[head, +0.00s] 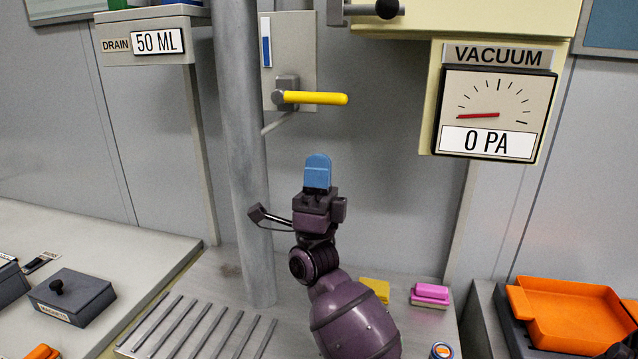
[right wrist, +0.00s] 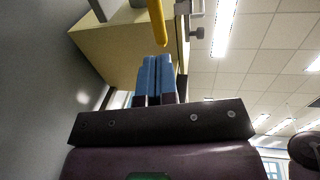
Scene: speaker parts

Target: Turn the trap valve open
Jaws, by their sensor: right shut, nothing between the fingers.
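The valve has a yellow lever handle (head: 313,98) that points right, level, from a grey hub (head: 287,92) on a light wall plate. My right gripper (head: 317,162), with blue fingers, is shut and empty. It points up and appears below the yellow handle in the head view, apart from it. In the right wrist view the two blue fingers (right wrist: 154,62) lie side by side, and the yellow handle (right wrist: 157,24) is just beyond their tips. No label naming the valve is readable. My left gripper is out of view.
A thick grey vertical pipe (head: 242,150) stands left of my right gripper. A vacuum gauge (head: 490,112) reading 0 PA hangs at the right. A drain display (head: 157,42) reads 50 ML. Pink (head: 430,293) and yellow (head: 376,288) blocks and an orange tray (head: 520,302) lie below.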

